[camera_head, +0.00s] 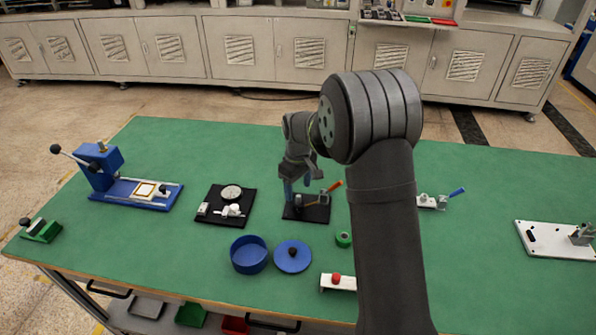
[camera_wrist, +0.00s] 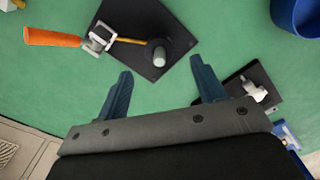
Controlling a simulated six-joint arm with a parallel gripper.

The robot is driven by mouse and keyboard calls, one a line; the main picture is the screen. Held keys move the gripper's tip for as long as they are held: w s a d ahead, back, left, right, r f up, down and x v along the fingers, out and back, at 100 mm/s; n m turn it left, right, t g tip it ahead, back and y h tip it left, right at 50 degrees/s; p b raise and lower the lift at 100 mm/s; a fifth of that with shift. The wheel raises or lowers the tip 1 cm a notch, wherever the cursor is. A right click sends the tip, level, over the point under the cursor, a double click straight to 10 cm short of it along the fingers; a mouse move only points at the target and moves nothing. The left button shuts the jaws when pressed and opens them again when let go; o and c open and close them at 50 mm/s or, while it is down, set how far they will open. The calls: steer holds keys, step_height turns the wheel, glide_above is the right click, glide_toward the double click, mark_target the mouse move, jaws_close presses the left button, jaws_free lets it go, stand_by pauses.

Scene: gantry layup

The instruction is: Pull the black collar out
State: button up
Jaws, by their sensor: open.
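A black collar (camera_wrist: 150,45) shows in the wrist view around a light grey pin (camera_wrist: 159,57), on a black base plate (camera_wrist: 137,18). A clamp with an orange handle (camera_wrist: 55,37) and a metal body (camera_wrist: 98,40) is on the same plate. Its thin yellow-brown arm (camera_wrist: 130,39) reaches to the collar; I cannot tell if it presses on it. My gripper (camera_wrist: 162,66) is open and empty, with its two blue fingers apart on either side of the pin in the picture.
A black plate with a dial (camera_head: 231,192) lies left of the clamp plate. A blue bowl (camera_head: 248,256), a blue lid (camera_head: 292,257) and a green ring (camera_head: 343,239) are in front. A blue press (camera_head: 101,167) stands far left. The green table's back is clear.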

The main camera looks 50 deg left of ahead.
mark_target(298, 196)
step_height(298, 196, down, 6)
steer(key=shift+r, duration=0.1)
steer(key=shift+c, duration=0.2)
steer(key=shift+r, duration=0.1)
steer(key=c, duration=1.2)
